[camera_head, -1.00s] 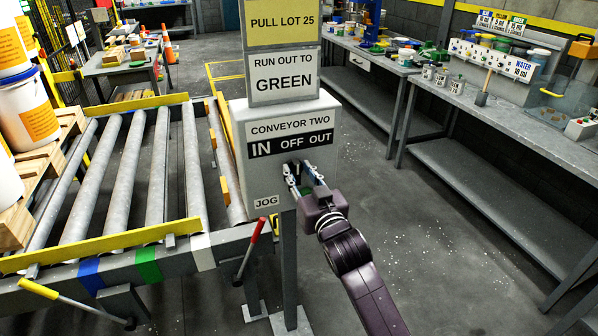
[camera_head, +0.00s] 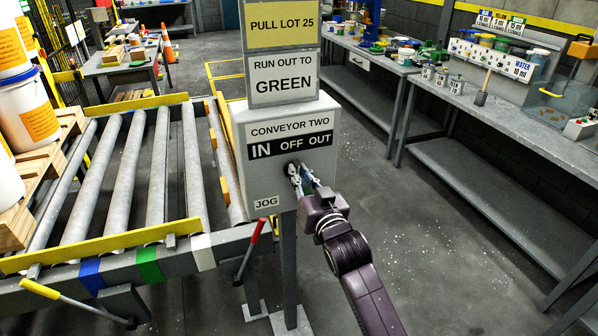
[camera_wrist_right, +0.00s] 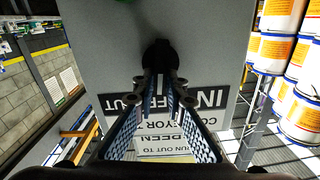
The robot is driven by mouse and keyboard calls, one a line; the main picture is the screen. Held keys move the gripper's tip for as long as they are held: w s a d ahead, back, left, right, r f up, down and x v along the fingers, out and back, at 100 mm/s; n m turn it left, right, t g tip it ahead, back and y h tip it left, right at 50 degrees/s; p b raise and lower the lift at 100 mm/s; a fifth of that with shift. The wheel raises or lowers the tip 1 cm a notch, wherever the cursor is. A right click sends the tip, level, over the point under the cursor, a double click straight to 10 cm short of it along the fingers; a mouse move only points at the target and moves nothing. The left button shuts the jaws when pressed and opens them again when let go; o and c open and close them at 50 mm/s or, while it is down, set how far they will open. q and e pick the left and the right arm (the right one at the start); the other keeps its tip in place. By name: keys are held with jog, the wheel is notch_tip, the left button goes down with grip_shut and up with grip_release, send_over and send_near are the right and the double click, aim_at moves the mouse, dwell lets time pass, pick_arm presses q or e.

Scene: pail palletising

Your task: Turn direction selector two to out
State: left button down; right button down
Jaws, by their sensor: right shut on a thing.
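The conveyor two control box (camera_head: 250,178) stands at the end of the rollers. Its front has a black label strip (camera_head: 290,144) reading IN, OFF, OUT. The dark selector knob (camera_head: 290,165) sits below the strip; it also shows in the right wrist view (camera_wrist_right: 159,53). My right gripper (camera_head: 299,178) reaches up to the box from the lower right, and its fingers are shut on the knob. In the right wrist view the fingertips (camera_wrist_right: 160,88) meet the knob, with the lettering upside down. The fingers partly cover the knob, so its pointing is unclear. My left gripper is not in view.
A JOG label (camera_head: 267,203) is at the box's lower left. A red-handled lever (camera_head: 256,238) stands close in front of the conveyor (camera_head: 115,160). Pails (camera_head: 30,113) stand on a pallet at left. A workbench (camera_head: 520,128) runs along the right; floor between is clear.

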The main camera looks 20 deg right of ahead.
jog(key=m, duration=0.1)
jog(key=m+p, duration=0.2)
jog(key=m, duration=0.1)
jog(key=shift+d, duration=0.25)
jog(key=shift+d+f+m+p, duration=0.1)
jog(key=shift+m+p, duration=0.4)
jog(key=shift+m, duration=0.3)
jog(key=shift+d+f+m+p, duration=0.1)
jog(key=shift+m+p, duration=0.35)
jog(key=shift+m, duration=0.35)
jog(key=c, duration=2)
grip_release()
jog(key=shift+o, duration=0.2)
jog(key=s, duration=1.2)
jog(key=shift+d, duration=0.2)
